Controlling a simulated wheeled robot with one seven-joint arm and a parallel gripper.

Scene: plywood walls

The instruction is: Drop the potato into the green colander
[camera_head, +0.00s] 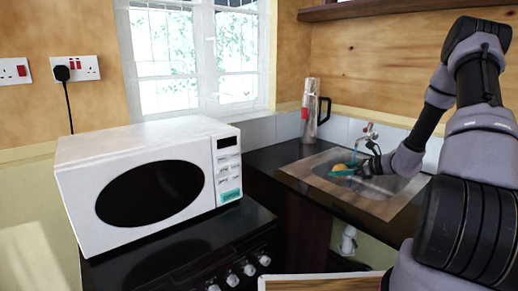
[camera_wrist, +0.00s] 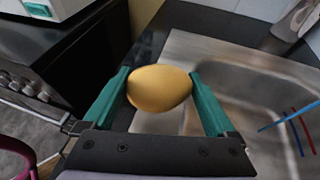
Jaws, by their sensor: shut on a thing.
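The potato (camera_wrist: 160,88) is yellow-brown and sits between the two green fingers of my gripper (camera_wrist: 162,92) in the wrist view. My gripper is shut on it, with one finger at each side. In the head view my gripper (camera_head: 344,171) and the potato (camera_head: 339,168) are small, over the left part of the sink. The wrist view shows the potato above the sink's left rim. I do not make out a green colander in either view.
The metal sink (camera_head: 377,188) with its tap (camera_head: 369,132) is set in a dark counter. A steel flask (camera_head: 310,110) stands behind it. A white microwave (camera_head: 150,180) sits on the black stove at left. Red and blue thin items (camera_wrist: 296,130) show in the basin.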

